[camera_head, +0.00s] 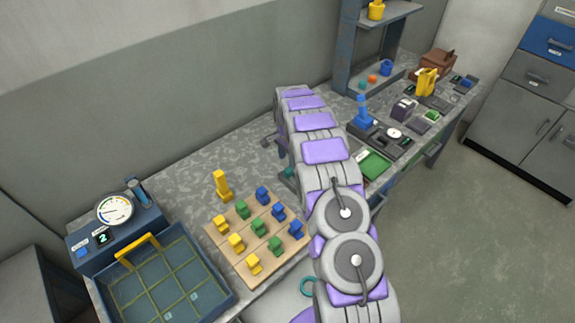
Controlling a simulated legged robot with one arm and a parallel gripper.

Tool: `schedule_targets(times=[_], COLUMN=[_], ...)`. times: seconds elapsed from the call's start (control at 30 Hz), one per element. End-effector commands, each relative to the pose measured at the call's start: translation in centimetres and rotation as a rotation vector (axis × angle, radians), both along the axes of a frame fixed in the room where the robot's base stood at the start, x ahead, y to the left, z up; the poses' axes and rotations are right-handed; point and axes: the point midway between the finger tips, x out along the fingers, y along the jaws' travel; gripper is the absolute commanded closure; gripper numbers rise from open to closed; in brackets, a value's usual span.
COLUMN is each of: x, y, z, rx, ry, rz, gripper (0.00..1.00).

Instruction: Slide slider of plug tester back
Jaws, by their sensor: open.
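My arm crosses the middle of the view, and its far end stands over the bench. Part of my gripper (269,141) shows at the left edge of the arm, open, with nothing seen in it; the arm hides most of it. No readable label names the plug tester. A dark device with a white dial (394,133) and a blue upright piece (362,113) stands right of the arm and may be it. A slider cannot be made out clearly. My gripper is left of this device and apart from it.
A wooden board (218,228) holds several yellow, green and blue pieces, with a yellow piece (221,185) behind it. A blue gauge box (118,223) and a blue gridded tray (222,292) stand at left. A blue-grey shelf (346,50) rises behind the bench. Bare bench (180,165) lies left of the arm.

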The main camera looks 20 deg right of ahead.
Motion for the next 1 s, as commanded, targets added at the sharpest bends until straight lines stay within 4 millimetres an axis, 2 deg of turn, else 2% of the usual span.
schedule_targets(times=[0.03, 0.2, 0.4, 0.57, 1.0], x=[0.1, 0.2, 0.2, 0.2, 0.1], y=[0.0, 0.0, 0.0, 0.0, 0.0], z=[1.3, 5.3, 8.8, 9.9, 10.0], rx=[0.0, -0.001, 0.0, -0.001, 0.0], ry=[-0.004, -0.006, -0.002, -0.001, 0.0], rz=[0.0, 0.0, 0.0, 0.0, 0.0], gripper=[0.49, 0.49, 0.49, 0.49, 0.49])
